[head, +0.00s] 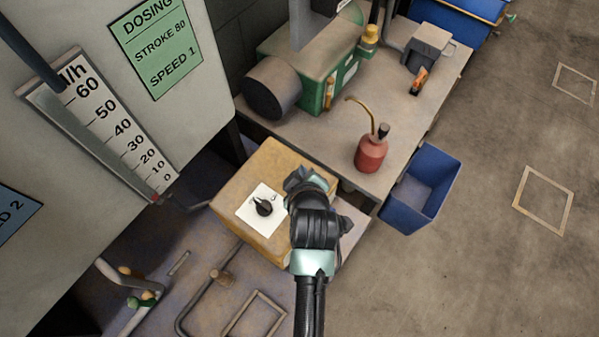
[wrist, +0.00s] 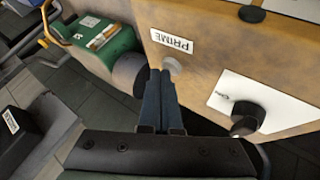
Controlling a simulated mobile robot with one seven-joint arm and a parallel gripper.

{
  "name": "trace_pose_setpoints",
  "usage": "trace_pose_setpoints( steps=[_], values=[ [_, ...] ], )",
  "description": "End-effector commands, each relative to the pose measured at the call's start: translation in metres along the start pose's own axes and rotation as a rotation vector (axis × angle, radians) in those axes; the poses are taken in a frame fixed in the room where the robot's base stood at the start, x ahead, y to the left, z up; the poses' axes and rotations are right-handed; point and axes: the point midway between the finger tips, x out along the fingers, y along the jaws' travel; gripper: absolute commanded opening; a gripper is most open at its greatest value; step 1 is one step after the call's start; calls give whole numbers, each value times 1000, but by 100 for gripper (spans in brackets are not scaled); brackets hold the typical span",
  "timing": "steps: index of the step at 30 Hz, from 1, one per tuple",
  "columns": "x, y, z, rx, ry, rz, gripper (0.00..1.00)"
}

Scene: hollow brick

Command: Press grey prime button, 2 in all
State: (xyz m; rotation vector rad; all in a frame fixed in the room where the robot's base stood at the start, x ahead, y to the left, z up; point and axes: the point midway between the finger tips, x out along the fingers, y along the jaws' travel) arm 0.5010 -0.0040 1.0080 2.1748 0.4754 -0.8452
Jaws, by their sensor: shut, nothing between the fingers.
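The grey prime button (wrist: 174,66) shows in the wrist view as a small round button on the face of a yellow-brown box (wrist: 205,50). A white PRIME label (wrist: 172,41) sits just above it. My gripper (wrist: 160,72) is shut and empty, its fingertips right at the button's lower left edge. I cannot tell whether they touch it. In the head view the box (head: 246,180) stands below the bench, and my gripper (head: 303,180) is over its right side, hiding the button.
A black knob on a white plate (head: 262,209) is on the same box, left of my gripper in the head view. A bench (head: 330,125) behind holds a green pump (head: 318,92) and a red oil can (head: 371,155). A blue bin (head: 420,190) stands right.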

Motion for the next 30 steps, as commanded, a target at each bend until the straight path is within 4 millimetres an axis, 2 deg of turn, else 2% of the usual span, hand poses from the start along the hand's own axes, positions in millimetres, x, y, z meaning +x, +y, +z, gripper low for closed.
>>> trace_pose_setpoints(
  steps=[20,30],
  values=[
    [4,-3,3,0,-2,-2,0],
    [-7,5,-4,0,-2,-2,0]
  ],
)
